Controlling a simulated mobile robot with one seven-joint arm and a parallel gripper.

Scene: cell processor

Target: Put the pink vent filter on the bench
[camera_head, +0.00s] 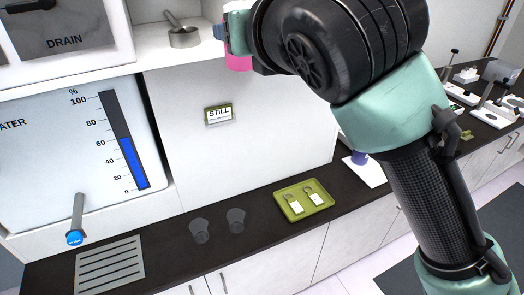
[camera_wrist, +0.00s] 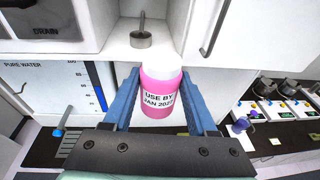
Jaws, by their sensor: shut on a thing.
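The pink vent filter (camera_wrist: 158,95) is a pink cylinder with a pale top and a white label reading "USE BY JAN" with a partly hidden year. My gripper (camera_wrist: 160,80) is shut on it, one blue finger on each side. In the head view, only a bit of the pink filter (camera_head: 238,63) shows beside my gripper, whose fingers are mostly hidden behind my wrist. It is held up near the shelf, above the bench. The bench (camera_head: 170,250) is a dark counter along the white cabinets.
A metal cup with a handle (camera_head: 184,37) stands on the shelf (camera_head: 150,50). Bare counter lies between the cups and tray.

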